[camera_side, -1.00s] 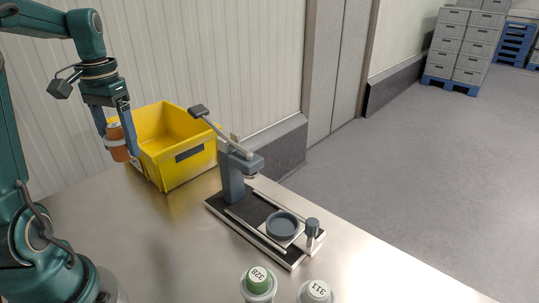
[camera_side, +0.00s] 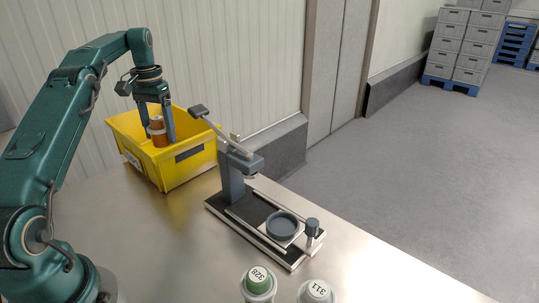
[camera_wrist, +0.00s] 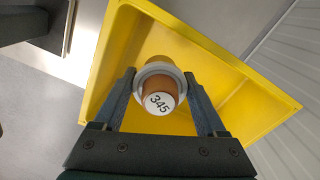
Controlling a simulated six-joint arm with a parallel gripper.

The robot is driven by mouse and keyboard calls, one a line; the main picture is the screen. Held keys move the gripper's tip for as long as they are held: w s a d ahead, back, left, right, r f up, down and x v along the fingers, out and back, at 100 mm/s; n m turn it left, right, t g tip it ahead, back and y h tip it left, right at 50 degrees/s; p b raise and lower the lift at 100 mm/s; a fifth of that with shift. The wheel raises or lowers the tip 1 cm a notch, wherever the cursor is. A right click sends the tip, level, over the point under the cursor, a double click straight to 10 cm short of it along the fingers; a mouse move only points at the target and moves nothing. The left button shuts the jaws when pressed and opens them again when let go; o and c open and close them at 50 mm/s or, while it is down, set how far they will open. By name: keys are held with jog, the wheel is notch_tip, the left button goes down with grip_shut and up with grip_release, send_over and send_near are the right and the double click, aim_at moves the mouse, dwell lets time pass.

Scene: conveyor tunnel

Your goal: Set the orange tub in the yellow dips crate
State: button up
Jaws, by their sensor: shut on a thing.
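The orange tub (camera_side: 158,131) has a pale band around it and, in the wrist view, a white lid marked 345 (camera_wrist: 160,102). My gripper (camera_side: 159,138) is shut on the tub, with one finger on each side of it. The yellow dips crate (camera_side: 185,172) stands at the back left of the steel table. The tub is upright over the crate's opening, and its lower part is hidden behind the crate's front wall. In the wrist view the crate (camera_wrist: 105,62) surrounds the tub. I cannot tell whether the tub touches the crate floor.
A grey press-like device (camera_side: 236,178) on a dark base stands right of the crate, its lever reaching toward the crate's rim. A green-lidded tub marked 328 (camera_side: 258,284) and a pale-lidded tub marked 311 (camera_side: 316,292) stand at the front edge. The table's left middle is clear.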

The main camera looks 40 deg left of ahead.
jog(key=shift+w+f, duration=0.2)
jog(key=shift+f, duration=4.05)
jog(key=shift+f, duration=0.1)
jog(key=o, duration=1.5)
jog(key=shift+f, duration=0.1)
jog(key=shift+r, duration=3.95)
